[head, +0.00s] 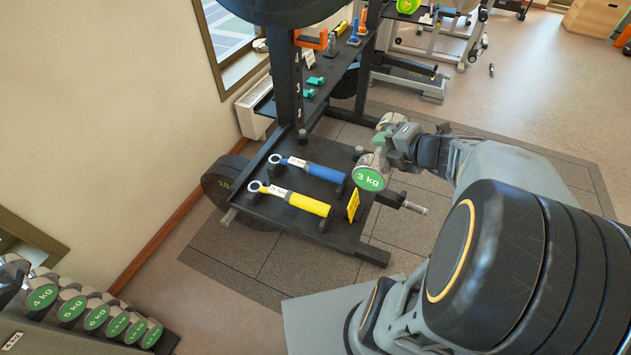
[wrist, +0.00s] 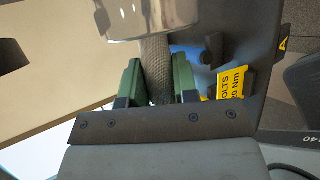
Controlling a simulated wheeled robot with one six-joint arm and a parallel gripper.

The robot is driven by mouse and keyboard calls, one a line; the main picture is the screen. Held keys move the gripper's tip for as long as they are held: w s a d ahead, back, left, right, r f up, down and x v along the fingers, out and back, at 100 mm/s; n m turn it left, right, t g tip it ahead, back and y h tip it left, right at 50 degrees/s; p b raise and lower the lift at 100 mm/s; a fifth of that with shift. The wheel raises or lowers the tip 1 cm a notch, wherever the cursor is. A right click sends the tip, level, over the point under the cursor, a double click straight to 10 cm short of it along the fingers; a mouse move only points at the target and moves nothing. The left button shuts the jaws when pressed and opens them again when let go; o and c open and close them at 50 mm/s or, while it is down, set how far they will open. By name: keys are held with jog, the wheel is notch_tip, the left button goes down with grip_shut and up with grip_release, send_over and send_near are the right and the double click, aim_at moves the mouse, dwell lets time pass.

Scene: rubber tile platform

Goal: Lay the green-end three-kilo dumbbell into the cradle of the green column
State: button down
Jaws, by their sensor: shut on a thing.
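The green-end three-kilo dumbbell (head: 370,172) is in the head view, its green "3 kg" face toward the camera. My gripper (head: 395,147) is shut on its handle, between the two heads. In the wrist view the green fingers of my gripper (wrist: 158,78) lie on both sides of the knurled handle (wrist: 155,60), and a shiny dumbbell head (wrist: 130,18) fills the top. The dumbbell appears held above the right edge of a black platform (head: 270,210). I cannot make out a green column or its cradle for certain.
A blue-handled tool (head: 315,171) and a yellow-handled tool (head: 300,201) lie on the platform. A yellow sign (head: 353,204) stands at its right edge; it also shows in the wrist view (wrist: 232,84). Several green-ended dumbbells (head: 97,317) sit in a rack at lower left. A black upright (head: 288,85) rises behind.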

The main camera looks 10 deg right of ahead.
jog(key=shift+s+d+b, duration=0.5)
jog(key=shift+s+d, duration=0.05)
jog(key=shift+s, duration=3.3)
jog(key=shift+n+y, duration=0.3)
jog(key=w+f, duration=0.3)
jog(key=w+d+f+p, duration=0.1)
jog(key=w+f, duration=0.1)
jog(key=w, duration=0.2)
jog(key=w+f+p, duration=0.1)
jog(key=w+f, duration=0.2)
jog(key=w, duration=0.1)
jog(key=shift+w+d+f, duration=0.2)
jog(key=shift+w+f, duration=0.05)
jog(key=shift+f, duration=0.05)
jog(key=shift+w+d+f+b, duration=0.15)
jog(key=shift+w+f+b, duration=0.5)
jog(key=shift+w+b, duration=0.2)
jog(key=shift+f, duration=0.1)
jog(key=shift+w+f+b, duration=0.35)
jog(key=shift+f+b, duration=0.45)
jog(key=shift+b, duration=0.25)
notch_tip(320, 180, down, 2)
jog(key=b, duration=0.3)
